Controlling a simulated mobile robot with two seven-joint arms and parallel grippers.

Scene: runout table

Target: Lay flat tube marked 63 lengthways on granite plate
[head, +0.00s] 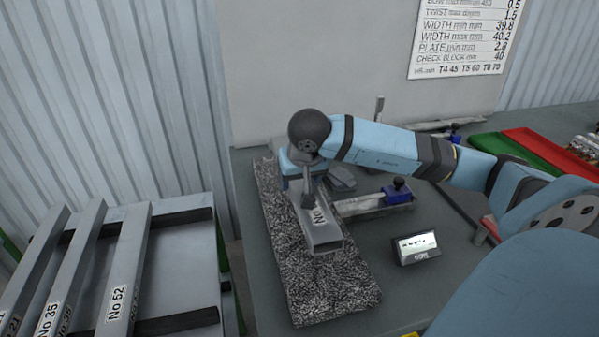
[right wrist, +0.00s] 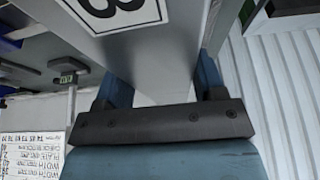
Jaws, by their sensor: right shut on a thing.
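A grey flat tube (head: 323,237) with a white label starting "No" is over the speckled granite plate (head: 310,296) in the head view, running roughly along it. Its digits are hidden there. My right gripper (head: 304,190) comes from above and is shut on the tube. In the right wrist view the tube (right wrist: 160,55) sits between the two fingers (right wrist: 160,90), and its label ends in a digit like 3 or 8. I cannot tell whether the tube touches the plate. My left gripper is out of view.
A gauge with a blue block (head: 397,192) lies close right of the tube. A small digital display (head: 417,247) stands beyond the plate's right edge. A rack (head: 178,270) at left holds tubes marked 35 and 52 (head: 119,300). Green (head: 510,150) and red (head: 550,152) trays are far right.

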